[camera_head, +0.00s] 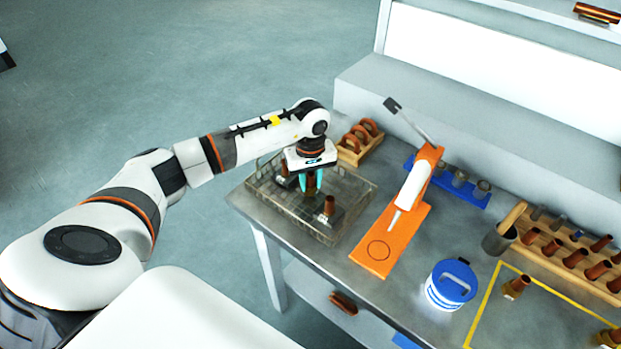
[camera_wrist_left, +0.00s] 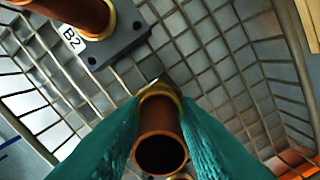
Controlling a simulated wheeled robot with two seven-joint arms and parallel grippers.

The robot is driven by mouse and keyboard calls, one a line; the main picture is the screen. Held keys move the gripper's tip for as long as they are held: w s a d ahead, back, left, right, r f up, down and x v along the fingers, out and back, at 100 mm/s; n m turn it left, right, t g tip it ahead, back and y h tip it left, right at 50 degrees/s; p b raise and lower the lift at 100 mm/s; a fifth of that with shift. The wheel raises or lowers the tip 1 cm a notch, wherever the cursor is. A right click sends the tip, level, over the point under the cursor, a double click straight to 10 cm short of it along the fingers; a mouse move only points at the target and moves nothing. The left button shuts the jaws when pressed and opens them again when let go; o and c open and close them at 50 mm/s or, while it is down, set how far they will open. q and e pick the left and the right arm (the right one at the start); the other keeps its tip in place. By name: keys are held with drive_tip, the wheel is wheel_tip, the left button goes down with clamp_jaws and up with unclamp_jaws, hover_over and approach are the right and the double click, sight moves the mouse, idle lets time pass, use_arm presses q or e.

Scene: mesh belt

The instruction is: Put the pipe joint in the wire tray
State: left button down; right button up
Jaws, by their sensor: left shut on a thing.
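My left gripper (camera_head: 311,193) points down inside the wire tray (camera_head: 283,214), which stands at the table's left end. Its teal fingers are shut on a copper pipe joint (camera_head: 311,180) with a brass collar. In the left wrist view the pipe joint (camera_wrist_left: 159,140) sits between the fingers, with its open copper end towards the camera and the tray's mesh (camera_wrist_left: 215,70) behind it. I cannot tell whether it touches the tray floor. My right gripper is not in view.
Other copper pieces stand in the tray on grey blocks, one in front (camera_head: 329,206); one block (camera_wrist_left: 125,42) is labelled B2. A wooden ring holder (camera_head: 349,153) is behind, an orange stand (camera_head: 379,257) to the right. A blue-lidded tub (camera_head: 451,283) stands farther right.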

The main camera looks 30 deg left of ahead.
sight(310, 175)
use_arm(q)
drive_tip(key=c, duration=1.5)
unclamp_jaws()
drive_tip(key=shift+f, duration=0.15)
drive_tip(key=shift+c, duration=0.2)
drive_tip(key=o, duration=0.4)
drive_tip(key=shift+o, duration=0.2)
drive_tip(key=shift+r, duration=0.35)
wheel_tip(310, 175, up, 11)
drive_tip(key=b, duration=0.3)
drive_tip(key=shift+r, duration=0.4)
drive_tip(key=shift+s+f, duration=0.1)
